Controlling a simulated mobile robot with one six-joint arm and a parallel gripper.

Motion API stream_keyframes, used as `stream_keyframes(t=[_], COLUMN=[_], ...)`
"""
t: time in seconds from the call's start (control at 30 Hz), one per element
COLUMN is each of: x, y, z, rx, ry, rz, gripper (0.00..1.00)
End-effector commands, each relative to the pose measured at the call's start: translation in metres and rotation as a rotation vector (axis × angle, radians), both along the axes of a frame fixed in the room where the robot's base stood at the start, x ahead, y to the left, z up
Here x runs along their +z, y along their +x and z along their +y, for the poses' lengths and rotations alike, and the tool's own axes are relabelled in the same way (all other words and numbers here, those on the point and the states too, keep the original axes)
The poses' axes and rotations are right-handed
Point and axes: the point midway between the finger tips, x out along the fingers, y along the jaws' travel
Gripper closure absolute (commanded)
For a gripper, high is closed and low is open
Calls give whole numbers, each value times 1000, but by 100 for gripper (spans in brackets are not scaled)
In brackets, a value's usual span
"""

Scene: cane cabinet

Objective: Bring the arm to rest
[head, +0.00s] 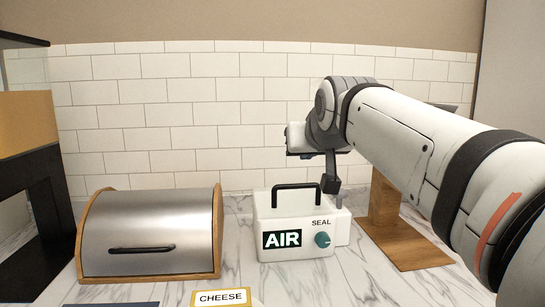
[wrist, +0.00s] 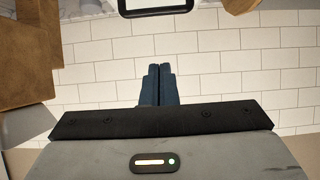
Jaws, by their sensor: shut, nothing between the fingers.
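My arm reaches in from the right in the head view. My gripper (head: 331,186) points down by the right end of the black handle of a white box (head: 288,245) marked AIR and SEAL. I cannot tell from this view whether it touches the box. In the wrist view my two dark blue fingers (wrist: 159,68) lie side by side, closed, with nothing seen between them. White wall tiles fill most of the view behind them.
A bread box (head: 150,235) with a steel lid, shut, stands left of the white box. A CHEESE label (head: 221,297) lies at the front of the marble counter. A wooden stand (head: 405,245) is at right, beneath my arm. A dark-framed shelf (head: 45,190) stands at far left.

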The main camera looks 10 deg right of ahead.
Motion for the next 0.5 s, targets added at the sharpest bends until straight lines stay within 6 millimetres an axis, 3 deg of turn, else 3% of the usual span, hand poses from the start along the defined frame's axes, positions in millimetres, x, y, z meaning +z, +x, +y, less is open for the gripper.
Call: stream_keyframes(t=[0.13, 0.27, 0.5], x=[-6, -38, -120], y=[-10, -34, -124], z=[0, -1, -2], rx=[0, 0, 0], ry=[0, -3, -7], rz=[58, 209, 572], gripper=[100, 100, 100])
